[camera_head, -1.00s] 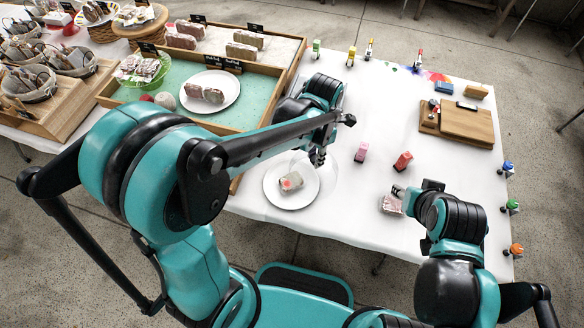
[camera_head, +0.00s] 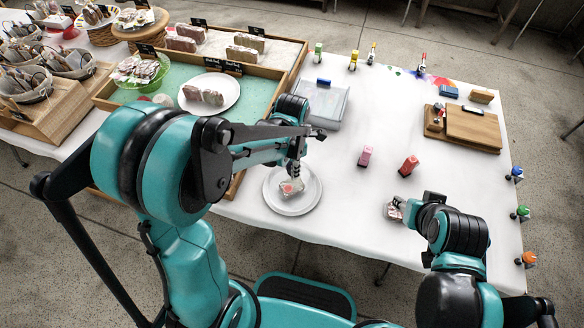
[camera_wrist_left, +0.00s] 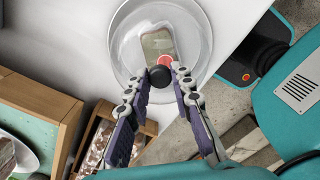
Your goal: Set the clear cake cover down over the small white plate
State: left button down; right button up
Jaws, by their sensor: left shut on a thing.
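The small white plate (camera_head: 270,200) lies near the table's front edge with a wrapped bar (camera_head: 291,188) with a red round label on it. My left gripper (camera_head: 296,163) is above this plate. In the left wrist view its fingers (camera_wrist_left: 160,73) are shut on the black knob of the clear cake cover (camera_wrist_left: 124,38). The see-through cover surrounds the bar from above, over the plate. I cannot tell whether its rim touches the plate. My right gripper (camera_head: 404,206) is beside another wrapped bar (camera_head: 393,212); whether it grips it is unclear.
A pink stamp-like block (camera_head: 366,156) and a red one (camera_head: 409,166) stand right of the plate. A clear box (camera_head: 330,118) lies behind my left arm. A wooden board (camera_head: 475,130) is at the right. A wooden-edged tray (camera_head: 258,98) with goods is at the left.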

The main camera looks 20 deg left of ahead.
pick_arm(q)
jog(key=shift+f, duration=0.1)
jog(key=c, duration=1.3)
grip_release()
notch_tip(320, 180, up, 12)
jog(key=p, duration=0.5)
jog(key=s+a+r+m+t, duration=0.1)
jog(key=s+r+m+t, duration=0.1)
jog(key=m, duration=0.6)
jog(key=s+a+r+m+t, duration=0.1)
jog(key=s+a+m+t, duration=0.1)
jog(key=s+m, duration=0.3)
jog(key=s+a+r+m+t, duration=0.1)
jog(key=s+r+m+t, duration=0.1)
jog(key=m, duration=1.1)
jog(key=shift+s+a+r+t, duration=0.3)
jog(key=shift+s+a+t, duration=0.05)
jog(key=shift+s+t, duration=0.3)
